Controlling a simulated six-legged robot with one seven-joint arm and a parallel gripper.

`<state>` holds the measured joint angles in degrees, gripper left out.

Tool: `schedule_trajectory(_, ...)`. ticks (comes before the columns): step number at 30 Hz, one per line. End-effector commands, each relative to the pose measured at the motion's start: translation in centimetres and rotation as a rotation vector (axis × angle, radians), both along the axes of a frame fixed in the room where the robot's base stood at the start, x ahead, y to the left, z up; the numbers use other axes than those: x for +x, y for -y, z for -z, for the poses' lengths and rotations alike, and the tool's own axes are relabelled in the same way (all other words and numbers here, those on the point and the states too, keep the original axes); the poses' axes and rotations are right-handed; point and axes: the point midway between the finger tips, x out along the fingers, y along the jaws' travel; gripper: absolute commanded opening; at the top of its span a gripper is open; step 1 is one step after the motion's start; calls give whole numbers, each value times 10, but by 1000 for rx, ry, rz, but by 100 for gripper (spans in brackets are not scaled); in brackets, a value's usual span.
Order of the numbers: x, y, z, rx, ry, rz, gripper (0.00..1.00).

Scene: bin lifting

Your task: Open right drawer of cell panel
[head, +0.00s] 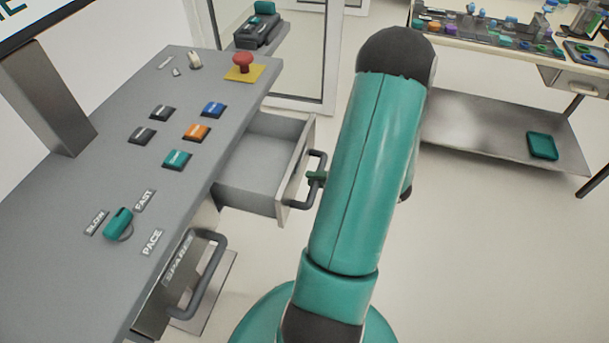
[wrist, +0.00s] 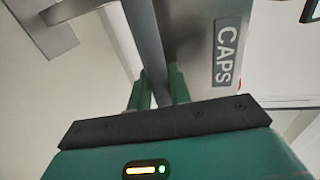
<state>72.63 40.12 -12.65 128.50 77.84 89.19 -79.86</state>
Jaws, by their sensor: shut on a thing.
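The grey cell panel (head: 110,190) fills the left of the head view. Its farther drawer (head: 255,165) stands pulled out, and the inside that shows looks empty. A dark grey bar handle (head: 301,203) is on its front. My gripper (head: 317,177) is shut on this handle, with the green fingertips at the bar; my arm hides part of it. In the wrist view the fingers (wrist: 160,88) are on either side of the handle bar (wrist: 146,40), beside a drawer front labelled CAPS (wrist: 228,52).
A nearer drawer labelled SPARES (head: 178,262), with its own handle (head: 208,275), looks closed. Buttons and a red emergency knob (head: 243,61) are on the panel top. A workbench (head: 500,40) with a lower shelf stands at the back right. The floor right of my arm is clear.

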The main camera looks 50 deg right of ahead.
Motion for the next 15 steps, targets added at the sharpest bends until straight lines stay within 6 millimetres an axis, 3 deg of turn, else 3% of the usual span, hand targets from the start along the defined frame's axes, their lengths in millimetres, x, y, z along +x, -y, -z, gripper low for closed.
schedule_trajectory(9, -1, 0, 0, 1, 0, -3, 0)
schedule_trajectory(10, -1, 0, 0, 1, 0, -3, 22)
schedule_trajectory(12, -1, 0, 0, 1, 0, -3, 35)
schedule_trajectory(15, -1, 0, 0, 0, 0, -2, 40)
